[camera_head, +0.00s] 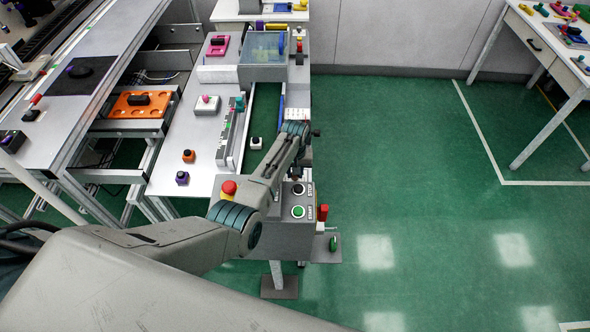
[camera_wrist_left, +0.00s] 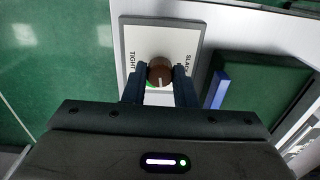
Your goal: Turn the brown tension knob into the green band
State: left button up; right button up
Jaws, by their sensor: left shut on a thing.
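The brown tension knob (camera_wrist_left: 160,72) sits on a pale plate (camera_wrist_left: 188,36) marked TIGHT and SLACK in the left wrist view. A white pointer line shows on the knob, and a bit of the green band (camera_wrist_left: 149,84) shows at its lower left. My left gripper (camera_wrist_left: 160,88) has a dark finger on each side of the knob and is shut on it. In the head view my left gripper (camera_head: 296,128) is at the end of the machine's channel, and the arm hides the knob. My right gripper is not in view.
A control box with START (camera_head: 298,212) and STOP (camera_head: 298,189) buttons and a red emergency button (camera_head: 229,187) stands close under my left arm. A clear-covered box (camera_head: 263,49) is behind the gripper. Open green floor (camera_head: 410,150) lies to the right.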

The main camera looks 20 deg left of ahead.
pick_arm(q)
jog(key=m, duration=0.4)
jog(key=shift+m, duration=1.8)
jog(key=o, duration=1)
jog(key=shift+r, duration=0.1)
